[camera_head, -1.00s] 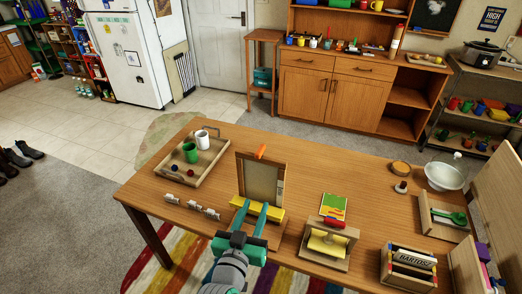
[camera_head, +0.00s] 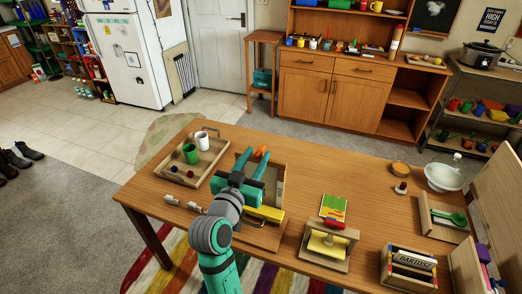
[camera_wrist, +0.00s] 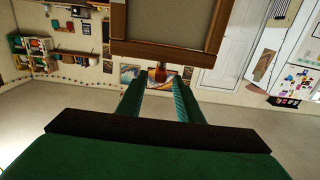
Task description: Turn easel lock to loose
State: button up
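The easel (camera_head: 271,184) is a wooden frame with a tan panel, standing on the table with a yellow ledge (camera_head: 264,213) at its foot. Its orange lock (camera_head: 261,152) sticks up at the top edge. My gripper (camera_head: 255,156) is open, with its two teal fingers reaching toward the lock across the panel's left part. In the wrist view the easel frame (camera_wrist: 166,49) fills the top. The lock (camera_wrist: 161,73) shows there as a dark reddish-brown knob between the fingertips (camera_wrist: 160,88). I cannot tell whether either finger touches it.
A wooden tray (camera_head: 166,169) with green and white mugs stands left of the easel. Small light pieces (camera_head: 171,199) lie in front of it. A wooden press (camera_head: 327,247) and a crate (camera_head: 407,270) stand right. The table's middle right is clear.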

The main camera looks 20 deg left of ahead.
aim_at(257, 156)
jog(key=shift+w, duration=1.8)
jog(key=shift+c, duration=0.6)
grip_shut()
jog(key=shift+d, duration=0.2)
